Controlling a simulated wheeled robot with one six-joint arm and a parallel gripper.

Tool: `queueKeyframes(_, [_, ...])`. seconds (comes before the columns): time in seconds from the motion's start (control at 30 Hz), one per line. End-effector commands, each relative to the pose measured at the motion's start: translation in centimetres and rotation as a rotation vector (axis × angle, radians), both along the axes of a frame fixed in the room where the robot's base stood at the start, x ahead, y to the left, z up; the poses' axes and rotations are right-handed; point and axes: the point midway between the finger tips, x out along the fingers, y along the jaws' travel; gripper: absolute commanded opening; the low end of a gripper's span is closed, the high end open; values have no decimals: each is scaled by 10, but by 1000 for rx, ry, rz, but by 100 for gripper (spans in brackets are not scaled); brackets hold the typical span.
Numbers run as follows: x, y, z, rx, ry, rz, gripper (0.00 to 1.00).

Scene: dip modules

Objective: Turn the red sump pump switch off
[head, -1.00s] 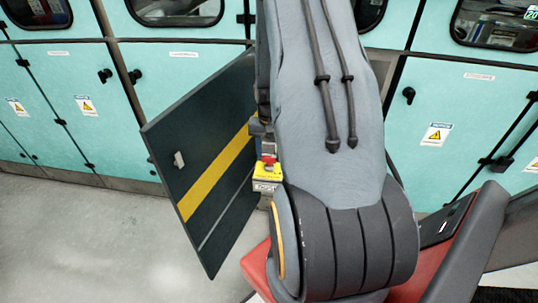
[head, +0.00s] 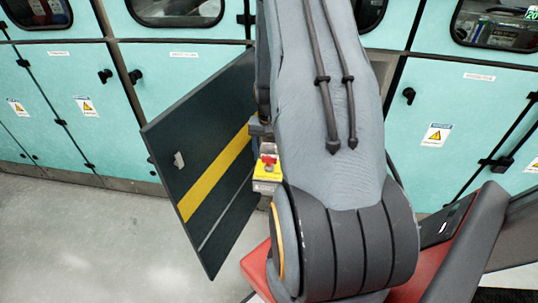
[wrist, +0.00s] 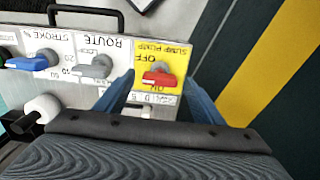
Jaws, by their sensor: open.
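The red sump pump switch (wrist: 160,79) sits on a yellow plate (wrist: 176,53) with SUMP PUMP, OFF and ON lettering, upside down in the wrist view. Its red handle lies roughly crosswise; which mark it points to is unclear. My gripper (wrist: 158,84) is open, with one blue finger to each side of the red handle. Contact with the handle cannot be made out. In the head view the red switch (head: 268,160) and yellow plate (head: 267,173) show just left of my arm, which hides most of the panel.
A blue knob (wrist: 33,61) and a grey knob (wrist: 93,66) stand on the same panel, left of the red switch. A black handle (wrist: 86,10) is at the panel's edge. A dark door with a yellow stripe (head: 215,175) stands open beside it. Teal cabinets (head: 180,75) line the back.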

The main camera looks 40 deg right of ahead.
Motion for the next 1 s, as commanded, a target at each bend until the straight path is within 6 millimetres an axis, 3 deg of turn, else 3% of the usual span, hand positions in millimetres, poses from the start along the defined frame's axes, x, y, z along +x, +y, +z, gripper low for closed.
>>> queueKeyframes(0.6, [1,0,71,-1,-2,0,62])
queueKeyframes(1.0, [0,0,77,0,0,0,62])
